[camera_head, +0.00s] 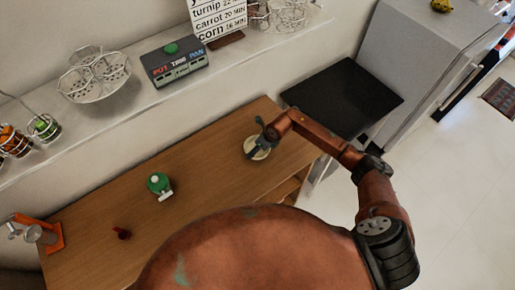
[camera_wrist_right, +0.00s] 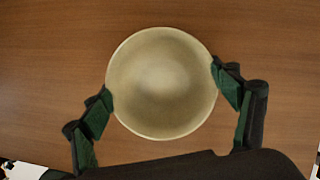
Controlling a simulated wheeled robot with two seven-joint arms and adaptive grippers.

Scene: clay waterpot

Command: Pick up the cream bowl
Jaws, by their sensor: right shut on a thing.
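The cream bowl (camera_wrist_right: 162,85) stands on the wooden counter, its open side facing the right wrist camera, and looks empty. In the head view the bowl (camera_head: 250,153) is near the right part of the counter, partly covered by my right gripper (camera_head: 260,143). In the right wrist view my right gripper (camera_wrist_right: 163,92) has its two green-padded fingers on opposite sides of the bowl, touching its rim. It is shut on the bowl. Whether the bowl's base is on or just off the wood cannot be told. My left gripper is not in view.
A green-topped object (camera_head: 158,184) and a small dark red object (camera_head: 122,233) stand on the wooden counter (camera_head: 210,165) to the left. An orange device (camera_head: 50,236) is at the far left. A dark panel (camera_head: 343,97) lies beyond the counter's right end.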

